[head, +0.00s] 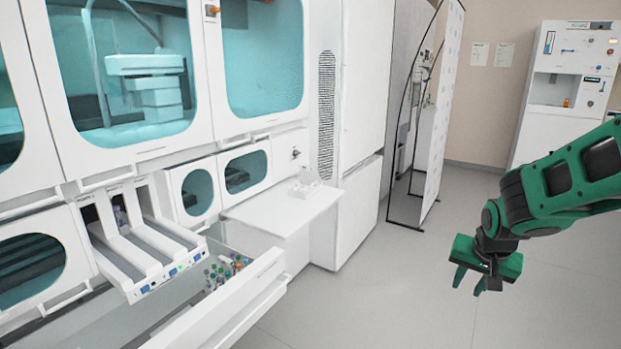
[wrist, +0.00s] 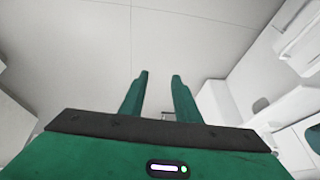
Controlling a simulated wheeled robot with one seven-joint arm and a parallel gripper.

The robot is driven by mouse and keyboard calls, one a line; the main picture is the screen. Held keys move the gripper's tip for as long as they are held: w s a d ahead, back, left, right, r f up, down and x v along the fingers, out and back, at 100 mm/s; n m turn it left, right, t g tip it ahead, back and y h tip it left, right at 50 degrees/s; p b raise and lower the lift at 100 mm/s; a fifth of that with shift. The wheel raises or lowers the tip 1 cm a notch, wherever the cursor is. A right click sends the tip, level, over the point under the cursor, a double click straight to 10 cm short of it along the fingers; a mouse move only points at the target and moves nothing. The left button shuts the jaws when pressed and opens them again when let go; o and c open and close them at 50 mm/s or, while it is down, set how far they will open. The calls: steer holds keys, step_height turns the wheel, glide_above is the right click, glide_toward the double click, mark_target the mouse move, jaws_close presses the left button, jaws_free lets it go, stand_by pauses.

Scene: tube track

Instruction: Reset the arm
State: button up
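My gripper (head: 467,283) is at the right of the head view, at the end of my green and black arm. It hangs over the bare floor, away from the machine. Its two green fingers also show in the wrist view (wrist: 160,80). They stand apart with nothing between them but floor, so the gripper is open and empty.
A white machine (head: 320,140) fills the left. Its tube track (head: 150,255) juts out above an open drawer (head: 240,305) holding several colored-cap tubes (head: 222,270). A white shelf (head: 275,215) carries a small clear rack (head: 305,183). The grey floor (head: 380,290) is clear.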

steer(key=s+d+r+g+y, duration=0.1)
steer(key=s+r+g, duration=0.1)
steer(key=s, duration=1.2)
steer(key=s+d+r+g, duration=0.2)
steer(key=s, duration=1.2)
steer(key=shift+s+d+r+g+y, duration=0.3)
steer(key=shift+r+g+y, duration=0.05)
steer(key=shift+g+y, duration=0.05)
